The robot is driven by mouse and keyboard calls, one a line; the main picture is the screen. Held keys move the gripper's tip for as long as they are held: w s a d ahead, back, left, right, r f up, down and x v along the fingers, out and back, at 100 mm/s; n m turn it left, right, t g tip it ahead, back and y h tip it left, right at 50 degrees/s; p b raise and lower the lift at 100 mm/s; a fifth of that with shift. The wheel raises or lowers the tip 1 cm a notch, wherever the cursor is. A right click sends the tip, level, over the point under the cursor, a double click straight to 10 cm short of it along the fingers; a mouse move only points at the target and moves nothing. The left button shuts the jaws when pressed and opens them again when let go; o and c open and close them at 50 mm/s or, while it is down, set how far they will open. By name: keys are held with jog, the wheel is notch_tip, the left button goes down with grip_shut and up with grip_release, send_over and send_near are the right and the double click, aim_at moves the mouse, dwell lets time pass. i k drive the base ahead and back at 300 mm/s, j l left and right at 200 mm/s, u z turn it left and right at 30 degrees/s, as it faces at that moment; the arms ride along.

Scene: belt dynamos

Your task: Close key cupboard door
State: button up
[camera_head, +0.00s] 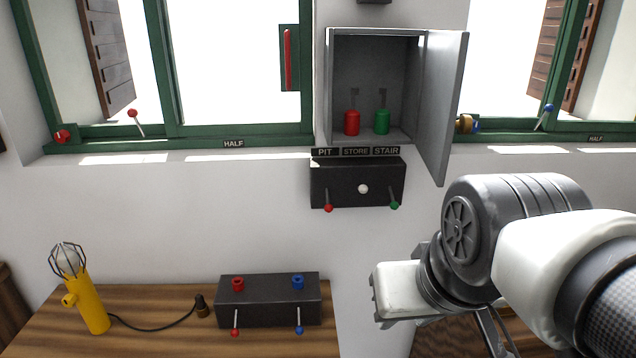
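The key cupboard (374,80) is a grey metal box on the white wall between two windows. Its door (443,105) is hinged on the right side and stands wide open, swung out toward me. Inside, a red key tag (352,122) and a green key tag (382,121) hang side by side. My gripper (492,335) is at the lower right, below the door and apart from it. My wrist hides part of the gripper and the lower frame edge cuts it off, so its opening is unclear.
A black switch box (357,184) with small levers is fixed just under the cupboard. Green-framed windows (240,130) flank it. A wooden table (150,340) at lower left bears a yellow caged lamp (85,300) and a black box (268,300). Bare wall separates the switch box and table.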

aim_at(447, 50)
jog(key=l+u, duration=0.25)
jog(key=l, duration=0.4)
jog(key=l+u, duration=0.25)
jog(key=l, duration=0.35)
jog(key=k+l+u, duration=0.1)
jog(key=l, duration=0.2)
